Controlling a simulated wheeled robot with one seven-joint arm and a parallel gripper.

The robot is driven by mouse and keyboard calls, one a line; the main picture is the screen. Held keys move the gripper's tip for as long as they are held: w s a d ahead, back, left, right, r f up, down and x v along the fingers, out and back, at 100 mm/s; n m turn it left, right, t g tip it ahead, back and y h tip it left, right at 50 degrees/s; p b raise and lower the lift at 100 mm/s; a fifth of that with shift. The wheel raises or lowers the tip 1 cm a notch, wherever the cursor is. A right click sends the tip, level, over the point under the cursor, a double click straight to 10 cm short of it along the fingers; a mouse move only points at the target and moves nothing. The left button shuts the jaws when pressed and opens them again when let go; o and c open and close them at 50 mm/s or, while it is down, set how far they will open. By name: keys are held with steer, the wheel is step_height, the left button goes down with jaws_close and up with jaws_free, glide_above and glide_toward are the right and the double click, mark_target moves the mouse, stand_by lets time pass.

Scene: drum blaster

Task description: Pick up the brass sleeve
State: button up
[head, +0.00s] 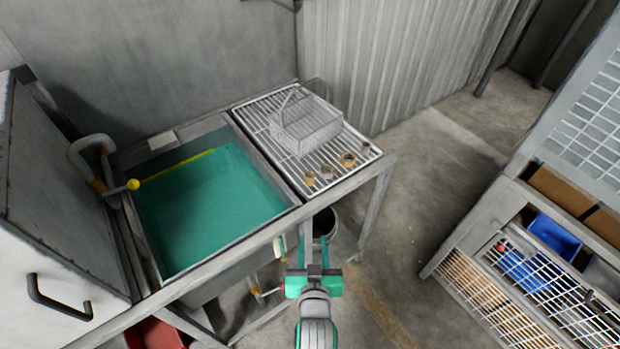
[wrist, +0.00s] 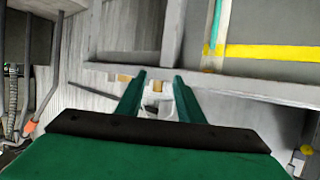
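Several small brass-coloured pieces stand in a row along the front right of the slatted metal rack (head: 290,184) in the head view. They are a left piece (head: 310,178), one beside it (head: 327,172), a wider one (head: 348,160) and a greyer one at the right end (head: 365,149). They are too small to tell which is the brass sleeve. My gripper (head: 313,240) is in front of the bench's front rail, nearer me than the pieces and apart from them. In the wrist view its two green fingers (wrist: 159,82) stand apart with nothing held between them.
A wire basket (head: 310,125) sits on the rack behind the pieces. A basin of green liquid (head: 210,205) with a yellow-ended rod (head: 134,184) lies to the left. A dark bucket (head: 325,222) stands below the rack. A shelf unit with a blue bin (head: 553,235) is at right.

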glide_toward(310, 180)
steer(key=shift+n+y, duration=0.3)
steer(key=shift+x, duration=4.95)
steer(key=shift+s+d+f+g, duration=0.1)
steer(key=shift+d+f+g, duration=0.05)
steer(key=shift+g, duration=0.15)
jaws_close()
